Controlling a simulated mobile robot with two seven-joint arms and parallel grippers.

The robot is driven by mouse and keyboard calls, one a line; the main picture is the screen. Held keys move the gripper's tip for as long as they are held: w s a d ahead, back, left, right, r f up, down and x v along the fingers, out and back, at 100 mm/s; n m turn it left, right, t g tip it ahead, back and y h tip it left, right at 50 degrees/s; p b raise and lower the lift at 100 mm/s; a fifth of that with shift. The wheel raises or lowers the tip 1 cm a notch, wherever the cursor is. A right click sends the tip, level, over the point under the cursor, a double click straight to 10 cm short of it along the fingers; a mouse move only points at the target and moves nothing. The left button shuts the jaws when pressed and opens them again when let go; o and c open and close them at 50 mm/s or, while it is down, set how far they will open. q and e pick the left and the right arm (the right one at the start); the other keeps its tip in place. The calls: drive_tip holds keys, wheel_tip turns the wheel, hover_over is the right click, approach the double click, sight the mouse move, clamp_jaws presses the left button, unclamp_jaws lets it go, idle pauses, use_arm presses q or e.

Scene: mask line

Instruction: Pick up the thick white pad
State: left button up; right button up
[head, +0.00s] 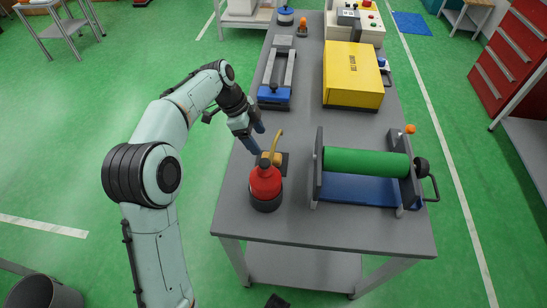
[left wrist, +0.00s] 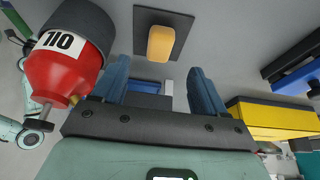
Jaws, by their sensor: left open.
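I cannot make out a clearly white thick pad in either view. A pale grey flat block (head: 284,42) sits at the far end of the blue-ended rail device in the head view. My right gripper is out of view.
A yellow box (head: 352,75) and the rail device (head: 274,96) stand farther back. The bench's near edge (head: 320,238) is clear.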

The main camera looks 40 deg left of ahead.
use_arm(q)
drive_tip(key=b+x, duration=0.1)
drive_tip(key=x, duration=0.7)
drive_tip(key=shift+d+f, duration=0.1)
drive_tip(key=shift+f, duration=0.25)
drive_tip(key=c, duration=1)
